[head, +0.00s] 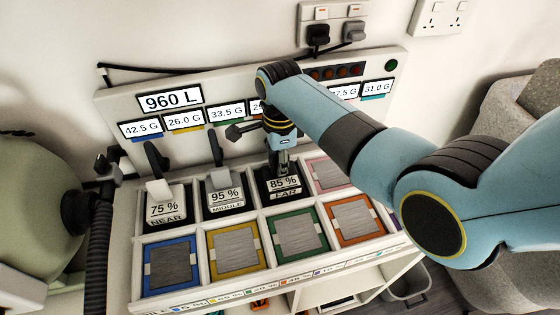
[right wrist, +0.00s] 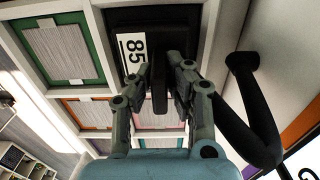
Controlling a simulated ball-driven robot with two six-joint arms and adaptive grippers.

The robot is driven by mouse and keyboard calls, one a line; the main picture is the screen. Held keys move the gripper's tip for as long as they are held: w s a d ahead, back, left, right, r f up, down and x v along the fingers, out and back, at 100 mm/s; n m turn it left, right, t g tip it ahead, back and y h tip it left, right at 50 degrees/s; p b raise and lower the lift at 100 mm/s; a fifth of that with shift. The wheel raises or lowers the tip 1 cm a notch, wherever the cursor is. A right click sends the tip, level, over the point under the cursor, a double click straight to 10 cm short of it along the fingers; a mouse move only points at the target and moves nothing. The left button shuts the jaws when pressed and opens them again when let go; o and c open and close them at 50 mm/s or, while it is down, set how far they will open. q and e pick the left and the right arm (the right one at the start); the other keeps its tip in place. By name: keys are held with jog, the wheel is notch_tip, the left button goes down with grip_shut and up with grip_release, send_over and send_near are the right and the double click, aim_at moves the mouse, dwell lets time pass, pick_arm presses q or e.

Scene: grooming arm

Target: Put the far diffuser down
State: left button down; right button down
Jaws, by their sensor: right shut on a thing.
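The far diffuser (head: 284,184) is a black block with a white 85 % label and the word FAR. It is in the back row of the white compartment tray (head: 205,277), third from the left, upright or nearly so. My right gripper (head: 282,160) comes down on it from above and is shut on its upper part. In the right wrist view, the fingers (right wrist: 163,75) close on a dark upright piece beside the 85 label (right wrist: 133,58). I cannot tell whether its base touches the compartment floor. My left gripper is not in view.
The near diffuser (head: 164,208) and the middle diffuser (head: 223,194) stand left of the far one. Grey pads in coloured frames, such as the green one (head: 297,234), fill the front row. A display panel (head: 170,101) rises behind. A green rounded tank (head: 35,190) stands left.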

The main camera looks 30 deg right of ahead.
jog(key=c, duration=1.4)
grip_release()
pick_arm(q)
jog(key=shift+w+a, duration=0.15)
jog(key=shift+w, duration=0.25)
pick_arm(e)
jog(key=shift+o, duration=0.4)
jog(key=shift+r, duration=0.1)
jog(key=shift+r, duration=0.35)
pick_arm(q)
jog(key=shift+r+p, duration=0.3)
jog(key=shift+p, duration=0.05)
pick_arm(e)
notch_tip(320, 180, up, 11)
jog(key=shift+r, duration=0.15)
